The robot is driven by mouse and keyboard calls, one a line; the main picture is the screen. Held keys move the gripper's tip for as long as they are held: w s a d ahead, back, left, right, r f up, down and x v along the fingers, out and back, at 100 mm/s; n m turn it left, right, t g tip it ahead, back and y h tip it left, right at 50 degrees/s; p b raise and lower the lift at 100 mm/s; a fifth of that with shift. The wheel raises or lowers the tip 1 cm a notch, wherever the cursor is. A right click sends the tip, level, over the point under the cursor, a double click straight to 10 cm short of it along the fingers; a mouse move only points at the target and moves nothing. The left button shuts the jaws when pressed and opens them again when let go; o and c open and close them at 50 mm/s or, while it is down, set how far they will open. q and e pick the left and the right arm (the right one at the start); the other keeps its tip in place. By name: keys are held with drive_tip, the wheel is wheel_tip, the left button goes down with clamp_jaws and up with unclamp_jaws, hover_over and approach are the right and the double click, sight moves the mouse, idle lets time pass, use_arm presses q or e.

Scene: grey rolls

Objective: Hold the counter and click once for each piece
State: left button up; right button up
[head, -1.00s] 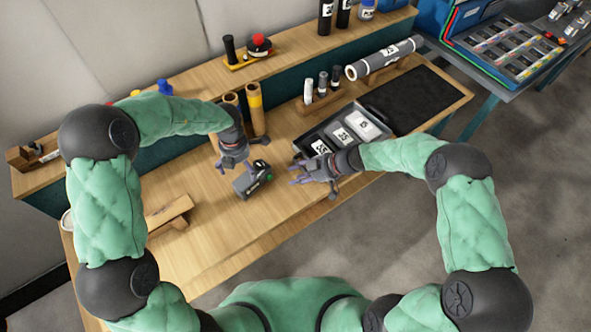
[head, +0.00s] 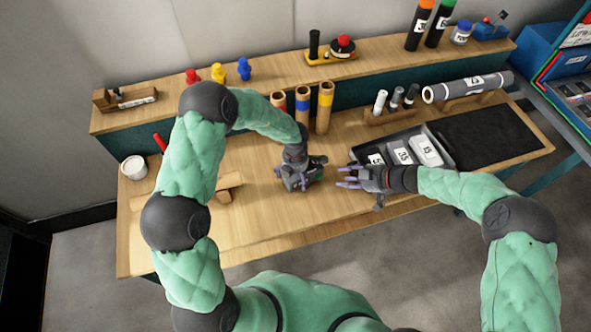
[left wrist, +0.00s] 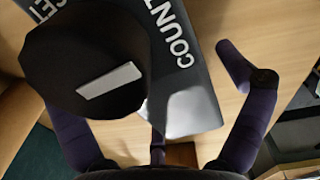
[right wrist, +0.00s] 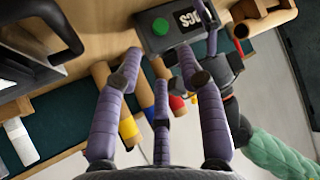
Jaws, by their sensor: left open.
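The counter is a dark grey box with white lettering and a black round knob; it fills the upper left wrist view (left wrist: 185,95). A grey tray (head: 440,150) holds several white-labelled grey pieces behind the right gripper.
A rack (head: 385,117) holds small rolls, and a long grey roll (head: 468,86) lies behind. Cardboard tubes (head: 302,105) stand behind the left gripper. A black mat (head: 490,138) lies at right, a wooden stand (head: 228,185) at left. The front of the table is bare.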

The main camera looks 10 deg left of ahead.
use_arm(q)
drive_tip(key=shift+f, duration=0.3)
drive_tip(key=c, duration=1.4)
use_arm(e)
clamp_jaws()
use_arm(q)
drive_tip(key=shift+s, duration=0.1)
